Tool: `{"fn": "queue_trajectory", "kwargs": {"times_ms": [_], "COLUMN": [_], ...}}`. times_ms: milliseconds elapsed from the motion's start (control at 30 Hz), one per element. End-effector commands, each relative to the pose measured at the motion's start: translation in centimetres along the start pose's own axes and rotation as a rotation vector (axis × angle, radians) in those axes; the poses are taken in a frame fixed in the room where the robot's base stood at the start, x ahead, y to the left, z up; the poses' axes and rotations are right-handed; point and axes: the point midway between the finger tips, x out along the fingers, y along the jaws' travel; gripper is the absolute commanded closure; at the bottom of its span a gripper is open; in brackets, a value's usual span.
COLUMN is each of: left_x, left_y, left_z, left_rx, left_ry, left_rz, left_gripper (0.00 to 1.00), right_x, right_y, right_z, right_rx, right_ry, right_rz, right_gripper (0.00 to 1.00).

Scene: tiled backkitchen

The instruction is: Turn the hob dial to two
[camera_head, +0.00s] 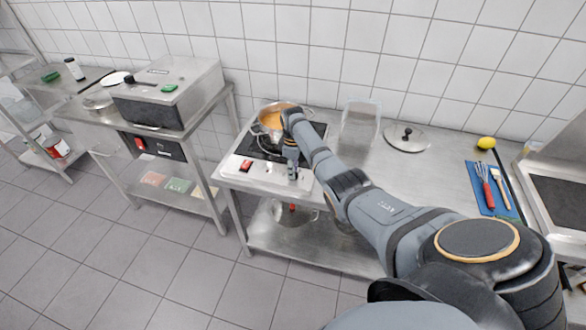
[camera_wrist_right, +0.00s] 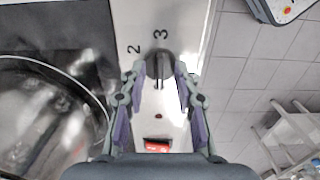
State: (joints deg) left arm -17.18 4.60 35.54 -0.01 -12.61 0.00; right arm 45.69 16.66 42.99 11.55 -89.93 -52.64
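The hob dial (camera_wrist_right: 160,66) is a dark round knob on the white hob panel (camera_wrist_right: 182,22). In the right wrist view the printed figures 2 and 3 show beyond it; which figure it points to I cannot tell. My right gripper (camera_wrist_right: 160,72) is over the panel with one fingertip on each side of the dial. The fingers look apart, with a slight gap to the knob. In the head view my right gripper (camera_head: 291,170) reaches down to the panel's right part and hides the dial. My left gripper is in neither view.
A pot of orange food (camera_head: 271,119) stands on the black hob close behind my gripper. A red switch (camera_head: 246,165) is on the panel's left. A clear container (camera_head: 360,122), a lid (camera_head: 407,138) and a blue board (camera_head: 491,190) with utensils lie further right.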

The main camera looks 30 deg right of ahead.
Motion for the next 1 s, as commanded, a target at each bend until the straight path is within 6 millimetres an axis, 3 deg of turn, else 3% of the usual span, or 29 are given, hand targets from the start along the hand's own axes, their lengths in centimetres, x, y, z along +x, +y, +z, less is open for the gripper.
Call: {"fn": "queue_trajectory", "kwargs": {"times_ms": [167,400,767,1000], "left_x": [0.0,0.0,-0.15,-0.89], "left_y": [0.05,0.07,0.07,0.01], "left_z": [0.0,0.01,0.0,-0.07], "left_rx": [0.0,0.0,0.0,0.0], "left_ry": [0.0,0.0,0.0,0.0], "left_rz": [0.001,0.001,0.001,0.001], "left_gripper": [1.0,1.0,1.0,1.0], "right_x": [-0.03,-0.05,-0.11,-0.24], "right_y": [0.01,0.01,0.0,-0.01], "right_z": [-0.02,-0.02,-0.02,-0.01], "right_rx": [0.0,0.0,0.017,0.123], "right_ry": [0.0,0.0,0.0,-0.001], "right_rz": [0.0,0.0,0.0,-0.001], "right_gripper": [0.7,1.0,1.0,1.0]}}
